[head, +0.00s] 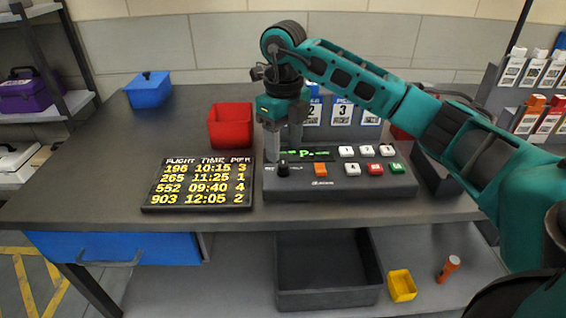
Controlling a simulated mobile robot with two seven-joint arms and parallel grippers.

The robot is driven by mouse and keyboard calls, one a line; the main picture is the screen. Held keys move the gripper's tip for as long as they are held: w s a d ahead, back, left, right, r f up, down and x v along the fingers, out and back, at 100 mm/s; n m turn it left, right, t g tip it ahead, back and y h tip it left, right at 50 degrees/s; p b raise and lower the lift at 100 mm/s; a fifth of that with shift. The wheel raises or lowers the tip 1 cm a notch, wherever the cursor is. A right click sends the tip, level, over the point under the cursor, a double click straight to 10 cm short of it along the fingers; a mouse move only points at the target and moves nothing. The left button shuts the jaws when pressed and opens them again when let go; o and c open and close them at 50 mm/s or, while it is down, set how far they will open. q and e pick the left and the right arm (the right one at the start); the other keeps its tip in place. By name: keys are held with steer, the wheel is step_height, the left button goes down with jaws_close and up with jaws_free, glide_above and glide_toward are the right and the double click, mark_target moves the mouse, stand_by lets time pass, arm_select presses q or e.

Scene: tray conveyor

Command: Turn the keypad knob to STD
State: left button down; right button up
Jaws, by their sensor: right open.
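The dark grey keypad (340,187) stands at the front of the table, with white, red, green and orange buttons. Its black knob (283,169) is at the left end of its top. The knob's markings are too small to read, so I cannot tell its setting. The green display (322,154) shows a "P", and its left part is hidden by a finger. My right gripper (283,150) points down at the knob. It is open and empty, one finger at the knob's left and the other behind it to the right. I cannot tell whether they touch it. My left gripper is not in view.
A flight board (200,183) lies left of the keypad. A red bin (231,126) and a blue bin (149,90) stand behind. Numbered card holders (342,112) are behind the keypad.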

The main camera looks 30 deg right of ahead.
mark_target(283, 164)
steer(key=shift+f, duration=2.35)
jaws_close()
